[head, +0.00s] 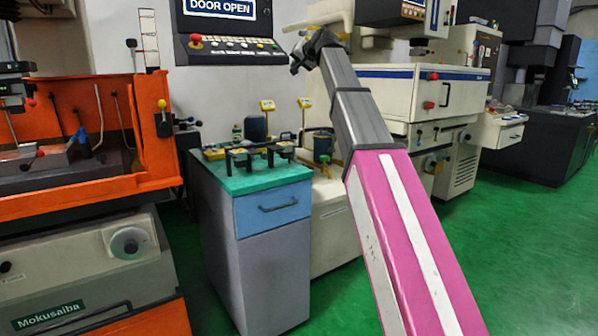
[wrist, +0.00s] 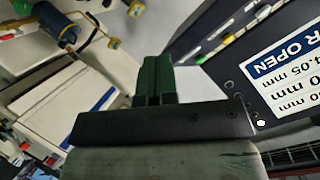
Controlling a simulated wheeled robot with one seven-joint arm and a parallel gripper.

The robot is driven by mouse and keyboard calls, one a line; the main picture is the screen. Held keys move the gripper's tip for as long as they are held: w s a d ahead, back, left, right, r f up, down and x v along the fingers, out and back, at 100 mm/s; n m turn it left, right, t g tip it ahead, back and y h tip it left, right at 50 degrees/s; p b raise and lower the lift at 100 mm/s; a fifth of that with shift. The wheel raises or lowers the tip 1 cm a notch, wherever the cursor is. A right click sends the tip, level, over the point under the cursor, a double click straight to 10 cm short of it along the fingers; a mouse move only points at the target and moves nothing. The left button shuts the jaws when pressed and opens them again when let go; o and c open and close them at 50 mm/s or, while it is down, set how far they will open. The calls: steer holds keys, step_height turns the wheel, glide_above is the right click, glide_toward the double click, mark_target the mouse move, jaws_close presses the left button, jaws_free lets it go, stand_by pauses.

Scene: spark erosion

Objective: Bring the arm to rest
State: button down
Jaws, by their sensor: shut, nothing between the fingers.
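My gripper (wrist: 155,72) is shut and empty, its two dark green fingers together in the wrist view. In the head view my gripper (head: 300,58) is small and dark at the far end of my pink and grey arm, which stretches up and away from the lower right. It is in the air just right of the control panel (head: 225,45), whose screen reads DOOR OPEN. The panel also shows at the right in the wrist view (wrist: 245,70). The gripper's fingertips are hard to make out in the head view.
A cabinet with a green top (head: 255,180) stands below, with small fixtures on it. An orange machine tank (head: 155,130) is at the left. A white machine (head: 390,90) stands behind my arm. Open green floor (head: 530,235) lies at the right.

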steer(key=s+d+f+g+h, duration=0.2)
steer(key=s+d+f, duration=0.1)
steer(key=f, duration=1.2)
steer(key=s+d+f+g+h, duration=0.15)
steer(key=d+f, duration=0.25)
steer(key=f, duration=1.1)
steer(key=s+d+f+g+h, duration=0.1)
steer(key=s+d+f+g, duration=0.2)
steer(key=f, duration=1.3)
steer(key=s+d+f+g+h, duration=0.1)
steer(key=s+d+f, duration=0.4)
steer(key=s+f, duration=0.9)
steer(key=s+d+f+n+g+h, duration=0.1)
steer(key=s+d+f+g, duration=0.3)
steer(key=s+f, duration=1)
steer(key=shift+s+d+f+h, duration=0.2)
steer(key=shift+d+f+h, duration=0.35)
steer(key=shift+f+h, duration=0.3)
steer(key=shift+f, duration=0.1)
